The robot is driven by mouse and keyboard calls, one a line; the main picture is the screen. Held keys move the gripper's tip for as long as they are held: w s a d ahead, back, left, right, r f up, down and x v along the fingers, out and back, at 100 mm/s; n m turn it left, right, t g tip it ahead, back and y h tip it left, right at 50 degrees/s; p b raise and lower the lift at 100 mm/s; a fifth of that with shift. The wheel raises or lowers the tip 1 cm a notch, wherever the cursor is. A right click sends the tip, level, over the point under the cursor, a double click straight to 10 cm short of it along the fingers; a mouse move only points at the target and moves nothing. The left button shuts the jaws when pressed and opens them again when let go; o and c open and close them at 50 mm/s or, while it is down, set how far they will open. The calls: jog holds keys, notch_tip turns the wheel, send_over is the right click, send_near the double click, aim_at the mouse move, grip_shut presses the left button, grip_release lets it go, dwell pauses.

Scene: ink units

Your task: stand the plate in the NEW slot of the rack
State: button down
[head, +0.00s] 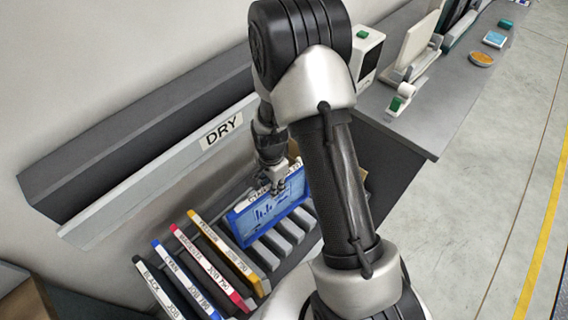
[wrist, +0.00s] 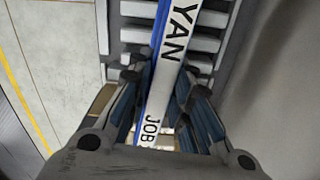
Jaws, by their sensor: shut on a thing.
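The plate (head: 270,209) is a blue-framed panel with a lighter blue printed face and a white labelled top edge. In the wrist view its edge (wrist: 168,65) reads "YAN" and "JOB". My gripper (head: 275,185) is shut on the plate's top edge; in the wrist view its fingers (wrist: 157,92) lie on both sides of that edge. The rack (head: 288,229) has several grey slot bars under and beside the plate. I cannot tell whether the plate's lower edge is in a slot or above it. No NEW label is readable; my arm hides part of the rack.
Several plates stand at the rack's left: black (head: 160,288), cyan (head: 186,279), magenta (head: 214,267) and yellow (head: 229,252). A "DRY" shelf (head: 160,178) runs along the wall behind. A grey counter (head: 425,125) with equipment is at upper right. The floor at right is clear.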

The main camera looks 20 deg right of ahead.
jog(key=m, duration=0.2)
jog(key=w+d+m, duration=0.1)
jog(key=shift+w+d+r+m, duration=0.15)
jog(key=shift+w+r+m, duration=0.05)
jog(key=shift+m, duration=0.2)
jog(key=w+d+r+m, duration=0.25)
jog(key=d+m, duration=0.25)
jog(key=m, duration=0.8)
notch_tip(320, 180, down, 14)
jog(key=b, duration=1)
jog(key=shift+w+a, duration=0.25)
jog(key=shift+w, duration=0.2)
jog(key=shift+f+b, duration=0.3)
jog(key=shift+f, duration=0.1)
jog(key=c, duration=1.4)
grip_release()
jog(key=shift+o, duration=0.2)
